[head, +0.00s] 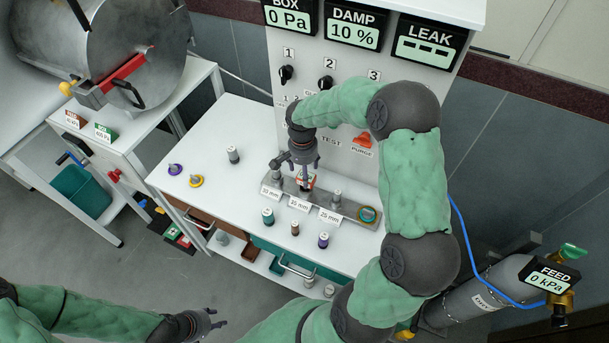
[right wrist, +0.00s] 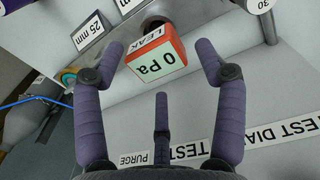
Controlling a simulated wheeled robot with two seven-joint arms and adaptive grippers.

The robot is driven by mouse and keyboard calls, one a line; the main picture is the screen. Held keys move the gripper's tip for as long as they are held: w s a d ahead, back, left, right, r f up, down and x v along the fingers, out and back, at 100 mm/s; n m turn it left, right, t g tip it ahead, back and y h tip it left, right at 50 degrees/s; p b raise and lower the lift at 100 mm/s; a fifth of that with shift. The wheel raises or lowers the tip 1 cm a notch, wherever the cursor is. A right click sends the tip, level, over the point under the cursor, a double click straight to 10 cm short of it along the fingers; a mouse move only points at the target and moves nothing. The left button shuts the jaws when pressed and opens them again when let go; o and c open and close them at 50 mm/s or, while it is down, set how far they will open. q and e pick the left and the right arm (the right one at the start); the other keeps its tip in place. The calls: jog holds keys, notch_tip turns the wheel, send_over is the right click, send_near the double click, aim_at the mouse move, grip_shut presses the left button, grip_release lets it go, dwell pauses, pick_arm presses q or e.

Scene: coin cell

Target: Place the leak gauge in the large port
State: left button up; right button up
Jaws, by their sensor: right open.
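The leak gauge (head: 306,181), a small orange box with a pale "0 Pa" display, sits at the metal port plate (head: 349,207) on the white bench. In the right wrist view the leak gauge (right wrist: 157,60) is tilted, with a round grey part beyond it. My right gripper (head: 304,178) is open over it; in the wrist view its purple fingers (right wrist: 162,62) flank it with gaps on both sides. What is under the gauge is partly hidden. My left gripper (head: 215,319) is open and empty, low in the head view, away from the bench.
A teal-and-orange ring (head: 368,214) is at the plate's right end, with a metal post (head: 336,197) nearby. Size labels (head: 329,216) line the front edge.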

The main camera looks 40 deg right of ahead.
notch_tip(320, 180, up, 8)
jog(key=p, duration=0.1)
jog(key=shift+w+a, duration=0.1)
dwell(0.3)
